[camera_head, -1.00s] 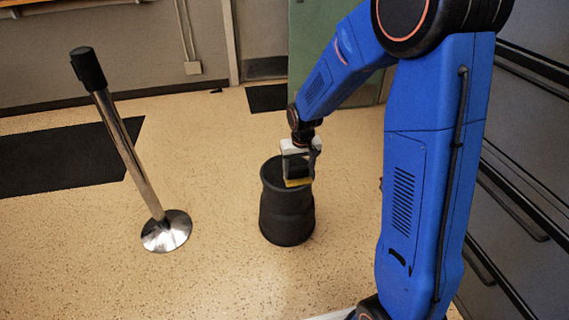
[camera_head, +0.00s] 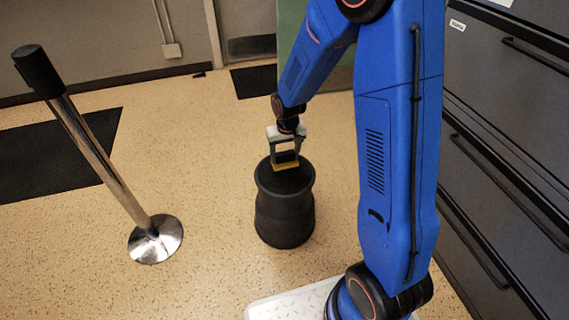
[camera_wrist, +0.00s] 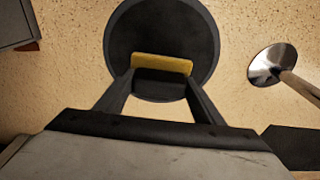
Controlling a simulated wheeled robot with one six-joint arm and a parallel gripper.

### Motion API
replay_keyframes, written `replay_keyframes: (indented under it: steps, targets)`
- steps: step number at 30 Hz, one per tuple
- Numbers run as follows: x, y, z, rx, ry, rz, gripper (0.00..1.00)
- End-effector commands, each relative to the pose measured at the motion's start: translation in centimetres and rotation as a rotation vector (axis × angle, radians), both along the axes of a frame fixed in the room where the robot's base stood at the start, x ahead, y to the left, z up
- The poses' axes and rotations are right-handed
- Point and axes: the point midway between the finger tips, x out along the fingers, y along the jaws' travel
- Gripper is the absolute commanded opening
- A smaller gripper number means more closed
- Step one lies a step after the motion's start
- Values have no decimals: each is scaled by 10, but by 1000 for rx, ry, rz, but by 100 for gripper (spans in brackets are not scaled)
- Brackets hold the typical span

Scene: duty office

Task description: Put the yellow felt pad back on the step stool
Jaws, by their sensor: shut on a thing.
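The yellow felt pad (camera_head: 286,166) is held between the fingertips of my gripper (camera_head: 285,163). The black round step stool (camera_head: 285,212) stands upright on the floor below. In the wrist view the pad (camera_wrist: 161,64) spans between the two fingers of my gripper (camera_wrist: 160,75). It lies over the stool's dark round top (camera_wrist: 160,30), inside the rim. The pad is over the stool top in the head view too. I cannot tell whether it touches the top or hangs just above it.
A metal post with a round chrome base (camera_head: 155,239) stands left of the stool. Dark drawer cabinets (camera_head: 510,150) line the right side. A black floor mat (camera_head: 60,155) lies at the left, and another (camera_head: 252,82) at the back. Speckled floor around the stool is clear.

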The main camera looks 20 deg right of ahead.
Motion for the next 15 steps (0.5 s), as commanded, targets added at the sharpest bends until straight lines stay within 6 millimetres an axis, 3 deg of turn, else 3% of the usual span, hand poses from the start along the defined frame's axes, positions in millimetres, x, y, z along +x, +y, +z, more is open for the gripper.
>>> replay_keyframes:
  steps: [15]
  targets:
    - [0, 0, -45, 0, 0, 0, 38]
